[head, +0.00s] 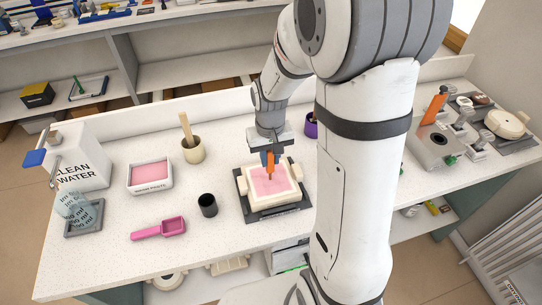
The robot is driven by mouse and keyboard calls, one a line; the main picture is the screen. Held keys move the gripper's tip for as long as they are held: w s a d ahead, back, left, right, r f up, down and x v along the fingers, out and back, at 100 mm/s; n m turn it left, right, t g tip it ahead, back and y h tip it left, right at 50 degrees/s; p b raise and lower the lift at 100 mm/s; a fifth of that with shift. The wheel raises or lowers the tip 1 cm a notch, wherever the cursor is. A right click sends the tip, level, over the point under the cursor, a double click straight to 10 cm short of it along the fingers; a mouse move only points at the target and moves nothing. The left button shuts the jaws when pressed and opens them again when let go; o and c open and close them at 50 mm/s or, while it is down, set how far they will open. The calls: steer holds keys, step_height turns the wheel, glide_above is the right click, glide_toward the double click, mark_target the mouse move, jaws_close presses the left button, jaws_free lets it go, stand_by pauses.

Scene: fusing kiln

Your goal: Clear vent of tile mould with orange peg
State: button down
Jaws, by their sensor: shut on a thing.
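The tile mould (246,186) is a cream square frame with pink material inside. It sits on a dark base plate (268,216) in the middle of the white bench. My gripper (270,155) points down above the mould and is shut on the orange peg (270,161). The peg is upright, with its thin lower end over the pink area near the middle. I cannot tell whether the tip touches the pink surface or is inside a vent. The vent itself is not clearly visible.
A purple cup (311,125) stands close behind right. A grey device (434,146) with an orange handle is farther right.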

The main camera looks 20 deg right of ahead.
steer(key=shift+r+p, duration=2.5)
steer(key=shift+r, duration=1)
steer(key=shift+f, duration=0.1)
